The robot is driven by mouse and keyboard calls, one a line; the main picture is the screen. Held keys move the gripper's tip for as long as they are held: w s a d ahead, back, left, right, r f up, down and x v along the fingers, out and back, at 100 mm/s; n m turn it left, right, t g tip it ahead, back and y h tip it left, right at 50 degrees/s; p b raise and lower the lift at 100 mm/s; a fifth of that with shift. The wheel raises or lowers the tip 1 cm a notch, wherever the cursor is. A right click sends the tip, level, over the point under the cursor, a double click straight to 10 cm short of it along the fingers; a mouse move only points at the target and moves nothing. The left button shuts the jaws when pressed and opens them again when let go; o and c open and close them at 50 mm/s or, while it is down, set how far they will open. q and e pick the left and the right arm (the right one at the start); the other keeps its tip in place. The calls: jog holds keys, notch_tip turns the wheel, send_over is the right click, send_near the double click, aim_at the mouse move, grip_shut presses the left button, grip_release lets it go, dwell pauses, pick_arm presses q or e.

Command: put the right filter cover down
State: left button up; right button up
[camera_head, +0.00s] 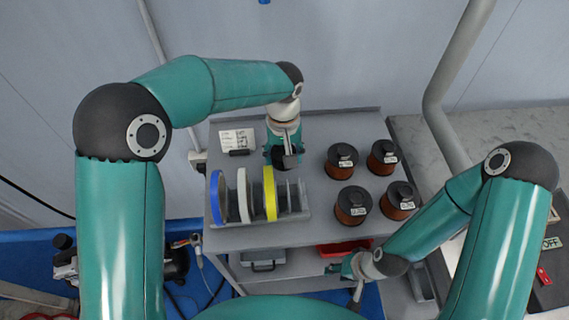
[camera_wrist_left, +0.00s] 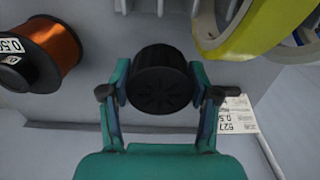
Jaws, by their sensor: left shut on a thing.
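A black round cover with a ribbed side and radial slots, which looks like the filter cover (camera_wrist_left: 160,80), sits between the two fingers of my left gripper (camera_wrist_left: 160,95) in the left wrist view. The fingers are shut on opposite sides of it. In the head view, my left gripper (camera_head: 284,150) is above the grey cart top, and the cover (camera_head: 289,161) shows as a dark shape under it. I cannot tell whether the cover touches the surface. My right gripper (camera_head: 345,270) is low by the cart's front edge, its fingers apart, with nothing seen between them.
Blue (camera_head: 217,199), white (camera_head: 243,195) and yellow (camera_head: 270,193) discs stand in a rack just left of and in front of my left gripper. Several copper spools (camera_head: 351,206) stand to the right. A label card (camera_head: 237,139) lies behind. The cart's front strip (camera_head: 270,238) is clear.

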aim_at(284, 173)
pick_arm(q)
jog(key=shift+f, duration=2.3)
jog(key=shift+f, duration=0.15)
jog(key=o, duration=1)
